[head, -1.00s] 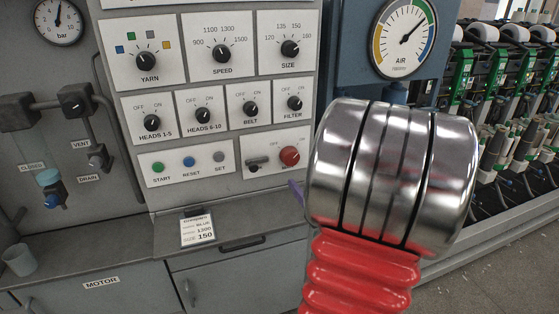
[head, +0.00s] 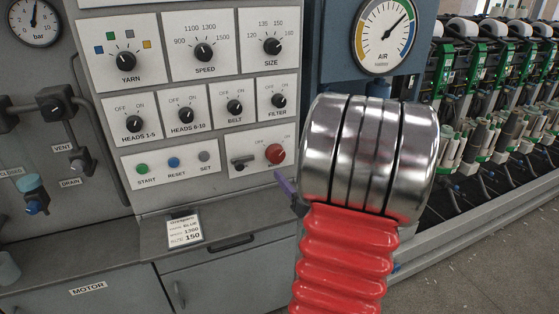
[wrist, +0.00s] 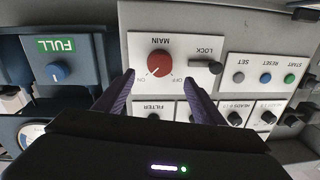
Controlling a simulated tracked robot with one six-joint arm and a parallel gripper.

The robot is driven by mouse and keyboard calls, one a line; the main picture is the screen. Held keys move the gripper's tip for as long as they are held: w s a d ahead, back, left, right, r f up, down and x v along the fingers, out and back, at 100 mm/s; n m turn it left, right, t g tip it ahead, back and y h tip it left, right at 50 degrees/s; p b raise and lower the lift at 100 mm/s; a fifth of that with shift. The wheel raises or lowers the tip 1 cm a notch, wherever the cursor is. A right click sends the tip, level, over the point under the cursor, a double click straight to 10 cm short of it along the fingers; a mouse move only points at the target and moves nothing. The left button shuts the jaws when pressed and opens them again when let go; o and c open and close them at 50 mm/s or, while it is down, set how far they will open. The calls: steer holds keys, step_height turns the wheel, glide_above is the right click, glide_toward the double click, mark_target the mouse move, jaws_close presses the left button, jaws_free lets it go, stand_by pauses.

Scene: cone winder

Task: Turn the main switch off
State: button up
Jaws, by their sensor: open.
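The main switch is a round red knob on a white plate; it shows in the head view (head: 275,153) and upside down in the wrist view (wrist: 160,63). Its pale mark appears to point lower left in the wrist view, away from the OFF label at lower right. My gripper (wrist: 159,77) is open and empty, with one purple finger on each side of the knob in the picture; I cannot tell the remaining distance. In the head view, a purple fingertip (head: 284,183) shows just below right of the knob; my arm hides the rest.
A dark lock lever (wrist: 205,66) sits beside the knob, close to one finger. Start (wrist: 290,79), reset (wrist: 265,78) and set (wrist: 239,77) buttons are on the same panel. A blue FULL button (wrist: 57,71) is on a separate box.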

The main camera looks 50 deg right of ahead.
mark_target(277, 158)
steer(key=x, duration=1)
steer(key=shift+c, duration=0.4)
steer(key=shift+a, duration=0.1)
steer(key=c, duration=0.9)
steer(key=shift+c, duration=0.4)
